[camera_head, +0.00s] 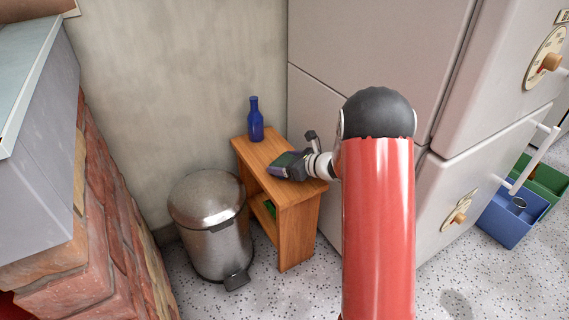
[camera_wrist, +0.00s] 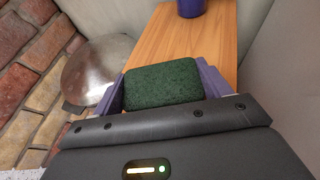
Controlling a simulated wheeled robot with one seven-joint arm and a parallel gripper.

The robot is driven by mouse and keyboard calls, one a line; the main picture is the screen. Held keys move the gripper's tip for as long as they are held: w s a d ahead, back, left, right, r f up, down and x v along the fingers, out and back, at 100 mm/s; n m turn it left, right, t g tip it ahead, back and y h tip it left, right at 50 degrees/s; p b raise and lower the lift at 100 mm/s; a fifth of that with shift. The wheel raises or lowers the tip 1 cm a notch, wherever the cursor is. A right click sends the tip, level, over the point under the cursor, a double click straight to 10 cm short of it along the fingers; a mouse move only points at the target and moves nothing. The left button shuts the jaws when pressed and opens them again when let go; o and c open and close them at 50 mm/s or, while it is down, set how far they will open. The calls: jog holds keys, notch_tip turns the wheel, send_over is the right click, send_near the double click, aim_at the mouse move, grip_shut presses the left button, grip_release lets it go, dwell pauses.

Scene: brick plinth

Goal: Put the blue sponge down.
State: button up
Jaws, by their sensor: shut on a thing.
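My gripper (camera_head: 288,165) is over the near part of the small wooden bench's top (camera_head: 258,150). In the wrist view, its two purple-blue fingers (camera_wrist: 163,82) stand on either side of a block-shaped sponge (camera_wrist: 162,84), and it is shut on it. The face of the sponge that shows is dark green and rough; no blue shows on it, and its other sides are hidden. I cannot tell whether the sponge touches the wood or hangs a little above it.
A blue bottle (camera_head: 255,120) stands at the bench's far end; its base shows in the wrist view (camera_wrist: 191,8). A metal pedal bin (camera_head: 210,228) is left of the bench. Something green (camera_head: 269,208) lies on the lower shelf. A large pale cabinet (camera_head: 380,50) rises on the right.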

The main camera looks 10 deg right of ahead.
jog(key=shift+f, duration=0.15)
jog(key=o, duration=1)
jog(key=shift+c, duration=0.2)
